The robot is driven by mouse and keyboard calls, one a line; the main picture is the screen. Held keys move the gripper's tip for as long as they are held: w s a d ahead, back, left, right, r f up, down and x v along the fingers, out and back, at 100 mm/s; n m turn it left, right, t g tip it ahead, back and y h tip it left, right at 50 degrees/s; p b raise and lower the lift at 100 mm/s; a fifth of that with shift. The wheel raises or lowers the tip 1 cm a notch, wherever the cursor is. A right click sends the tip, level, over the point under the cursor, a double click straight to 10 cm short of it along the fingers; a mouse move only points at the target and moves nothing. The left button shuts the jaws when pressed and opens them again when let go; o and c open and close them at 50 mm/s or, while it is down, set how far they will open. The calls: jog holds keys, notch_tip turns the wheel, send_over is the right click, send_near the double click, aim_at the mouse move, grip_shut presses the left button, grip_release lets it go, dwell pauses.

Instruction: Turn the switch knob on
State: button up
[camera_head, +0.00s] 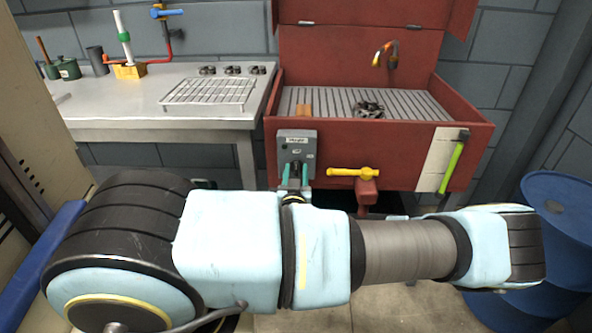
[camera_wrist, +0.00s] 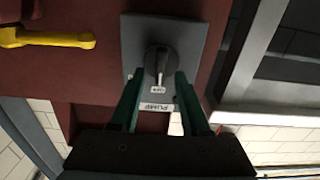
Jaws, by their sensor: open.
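The switch is a grey box (camera_head: 297,145) on the front of the red cabinet, left of the yellow valve handle. In the wrist view its grey plate (camera_wrist: 195,40) carries a dark round knob (camera_wrist: 160,62), with a small label that seems to read OFF and a PUMP label. The knob's pointer lies toward the small label. My gripper (camera_head: 296,167) is at the lower part of the box, its two teal fingers apart. In the wrist view my gripper (camera_wrist: 160,74) has one finger on each side of the knob; I cannot tell whether they touch it.
A yellow valve handle (camera_head: 352,172) sits right of the switch; it also shows in the wrist view (camera_wrist: 48,38). A green-yellow lever (camera_head: 453,165) is on the cabinet's right side. A blue barrel (camera_head: 567,225) stands right, and a metal table (camera_head: 130,122) left.

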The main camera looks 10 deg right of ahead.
jog(key=shift+c, duration=0.2)
grip_shut()
dwell(0.5)
